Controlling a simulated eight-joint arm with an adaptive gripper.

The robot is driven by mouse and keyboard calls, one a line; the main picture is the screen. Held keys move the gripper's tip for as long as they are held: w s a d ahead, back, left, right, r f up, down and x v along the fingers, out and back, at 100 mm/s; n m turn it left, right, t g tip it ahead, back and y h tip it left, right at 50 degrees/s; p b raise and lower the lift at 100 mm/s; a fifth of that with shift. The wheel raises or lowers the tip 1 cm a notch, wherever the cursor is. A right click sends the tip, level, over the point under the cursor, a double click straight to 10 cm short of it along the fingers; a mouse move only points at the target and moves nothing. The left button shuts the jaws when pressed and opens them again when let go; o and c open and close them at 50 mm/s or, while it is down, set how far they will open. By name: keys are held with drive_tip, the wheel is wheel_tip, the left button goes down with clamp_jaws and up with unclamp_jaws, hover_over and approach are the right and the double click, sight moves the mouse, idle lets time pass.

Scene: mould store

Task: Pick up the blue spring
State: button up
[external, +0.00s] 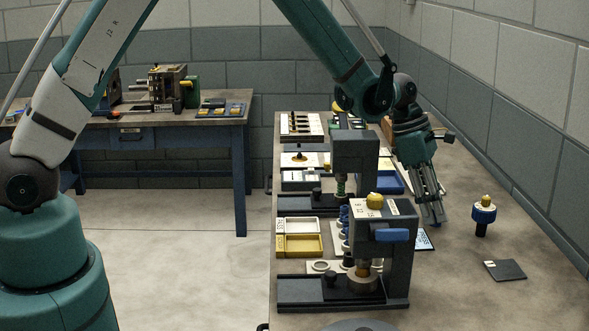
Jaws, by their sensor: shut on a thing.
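My gripper (433,219) points down and a little to the right, over the right part of the long bench. It is shut on a small blue thing, which looks like the blue spring (432,212); the fingers hide most of it. Other blue coil-like pieces (344,214) stand in a row behind the front press, partly hidden by it.
A front press (384,240) with a blue handle and a rear press (354,160) stand left of my gripper. A yellow tray (300,245) lies left. A blue-collared knob (484,214) and dark plate (505,270) are at right, with bare bench around them.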

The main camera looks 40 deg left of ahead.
drive_tip(key=shift+r, duration=4.95)
drive_tip(key=shift+d, duration=0.1)
